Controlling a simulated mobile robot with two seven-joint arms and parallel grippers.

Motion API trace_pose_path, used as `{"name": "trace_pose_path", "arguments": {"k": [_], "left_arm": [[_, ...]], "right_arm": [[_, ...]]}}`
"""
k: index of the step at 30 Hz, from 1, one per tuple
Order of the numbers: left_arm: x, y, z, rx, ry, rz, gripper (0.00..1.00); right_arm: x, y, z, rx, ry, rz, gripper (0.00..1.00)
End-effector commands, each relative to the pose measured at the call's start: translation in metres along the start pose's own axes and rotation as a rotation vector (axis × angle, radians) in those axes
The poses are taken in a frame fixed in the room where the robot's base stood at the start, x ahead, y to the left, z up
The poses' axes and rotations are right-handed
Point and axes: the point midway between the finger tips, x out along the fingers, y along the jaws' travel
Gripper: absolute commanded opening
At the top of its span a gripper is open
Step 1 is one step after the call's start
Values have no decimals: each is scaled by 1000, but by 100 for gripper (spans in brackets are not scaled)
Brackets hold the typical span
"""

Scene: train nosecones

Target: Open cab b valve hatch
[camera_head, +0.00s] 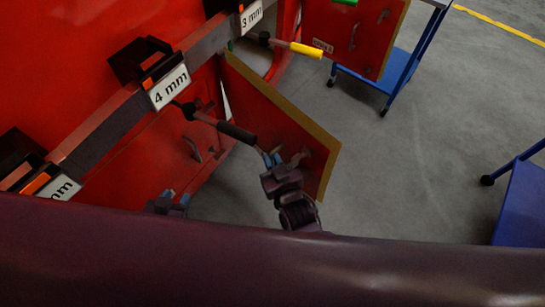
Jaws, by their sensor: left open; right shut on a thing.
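A red hatch panel (290,118) with a yellow edge stands swung out from the red train nosecone (85,40), at an angle to it. No label showing on this panel tells me which hatch it is. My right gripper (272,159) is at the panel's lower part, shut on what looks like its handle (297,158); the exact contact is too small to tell. My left gripper (175,196) is open, low beside the red body and partly hidden by the dark bar in front. Another small handle (194,149) shows on the red body.
A grey rail with tool holders and a "4 mm" label (169,87) crosses the red body. A black-handled tool (237,132) and a yellow-handled tool (306,50) stick out. A blue cart (400,69) holds another red panel (350,30).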

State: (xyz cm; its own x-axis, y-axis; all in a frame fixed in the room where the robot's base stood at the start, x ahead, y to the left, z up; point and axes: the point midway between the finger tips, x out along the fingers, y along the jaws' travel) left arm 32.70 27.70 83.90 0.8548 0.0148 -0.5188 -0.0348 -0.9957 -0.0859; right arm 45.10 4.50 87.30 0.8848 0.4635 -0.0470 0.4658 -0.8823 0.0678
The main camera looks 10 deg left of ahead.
Motion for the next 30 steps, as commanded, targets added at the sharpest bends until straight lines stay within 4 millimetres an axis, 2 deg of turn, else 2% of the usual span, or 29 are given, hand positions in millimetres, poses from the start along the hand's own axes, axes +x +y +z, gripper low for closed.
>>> {"name": "trace_pose_path", "arguments": {"k": [17,18,23,30], "left_arm": [[0,0,-1,0,1,0,43],[0,0,-1,0,2,1,43],[1,0,-3,0,5,1,43],[2,0,-4,1,7,2,43]], "right_arm": [[0,-1,0,0,1,2,0],[0,-1,0,0,1,2,14],[0,-1,0,0,1,2,37],[0,-1,0,0,0,2,37]]}}
